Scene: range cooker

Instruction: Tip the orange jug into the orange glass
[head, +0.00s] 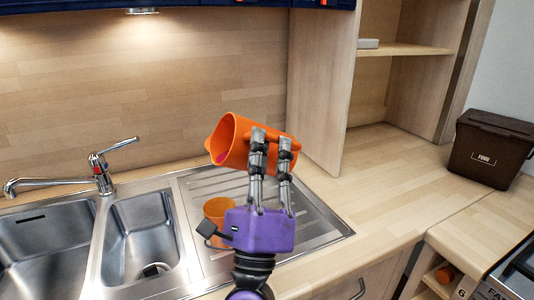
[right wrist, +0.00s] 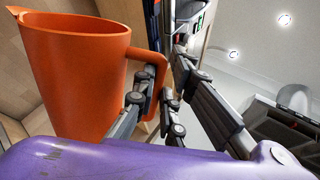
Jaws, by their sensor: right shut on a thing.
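The orange jug (head: 226,140) is tilted well over in the head view, with its mouth facing left and slightly down. Something pink shows just inside its mouth. My right gripper (head: 272,139) is shut on the jug's handle, which also shows between the fingers in the right wrist view, beside the jug's body (right wrist: 75,75). The orange glass (head: 216,208) stands on the ribbed drainboard, below the jug's mouth. My right gripper's purple body hides the glass's right side. My left gripper is not in view.
The steel sink (head: 145,235) with two bowls and a tap (head: 100,172) lies to the left. Ribbed drainboard (head: 316,222) surrounds the glass. A brown food bin (head: 490,148) stands at the right. The counter between is clear. A wooden shelf unit (head: 320,90) rises behind.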

